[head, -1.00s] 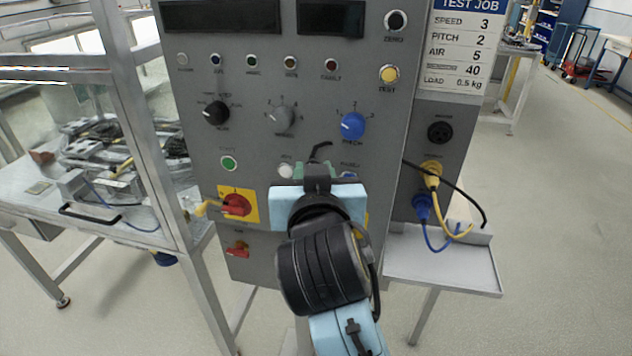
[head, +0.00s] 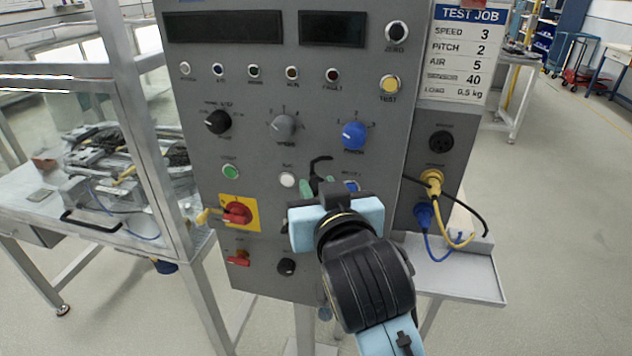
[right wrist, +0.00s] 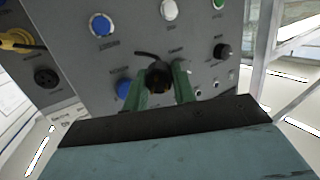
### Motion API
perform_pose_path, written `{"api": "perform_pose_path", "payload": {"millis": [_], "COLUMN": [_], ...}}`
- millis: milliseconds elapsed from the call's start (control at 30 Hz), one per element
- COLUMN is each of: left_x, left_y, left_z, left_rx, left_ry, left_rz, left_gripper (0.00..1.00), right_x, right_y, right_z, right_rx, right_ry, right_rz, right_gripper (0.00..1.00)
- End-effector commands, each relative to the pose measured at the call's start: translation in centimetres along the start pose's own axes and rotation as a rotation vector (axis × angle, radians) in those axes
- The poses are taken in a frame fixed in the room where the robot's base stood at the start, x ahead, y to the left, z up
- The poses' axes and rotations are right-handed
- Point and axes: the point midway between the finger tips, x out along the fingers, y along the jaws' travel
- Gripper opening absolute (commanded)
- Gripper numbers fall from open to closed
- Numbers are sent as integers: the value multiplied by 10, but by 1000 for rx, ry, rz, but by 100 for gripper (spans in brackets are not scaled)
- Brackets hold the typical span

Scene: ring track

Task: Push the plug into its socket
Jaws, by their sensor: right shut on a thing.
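My right gripper (head: 318,186) is in front of the grey control panel, below the blue pitch knob. In the right wrist view its green fingers (right wrist: 161,85) are shut on a black plug (right wrist: 158,76) with a short black cable bending off to the left. In the head view that cable shows as a hook above the gripper, and the plug body is mostly hidden. An empty-looking black round socket (head: 441,141) is on the side panel at the right; it also shows in the right wrist view (right wrist: 46,76). The plug is apart from it. My left gripper is not in view.
Below the socket sit a yellow plug (head: 431,179) and a blue plug (head: 424,214) with hanging cables. A black cable loops past them over a small grey shelf (head: 470,283). A red switch (head: 237,212) and knobs stick out of the panel. A metal frame post stands at left.

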Motion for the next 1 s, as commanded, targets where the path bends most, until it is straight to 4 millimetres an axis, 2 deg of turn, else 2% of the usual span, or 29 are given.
{"api": "perform_pose_path", "payload": {"millis": [1000], "left_x": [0], "left_y": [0], "left_z": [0], "left_rx": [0], "left_ry": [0], "left_rz": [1], "left_gripper": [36], "right_x": [-10], "right_y": [21], "right_z": [46], "right_rx": [-111], "right_ry": [-1], "right_rz": [-658], "right_gripper": [4]}}
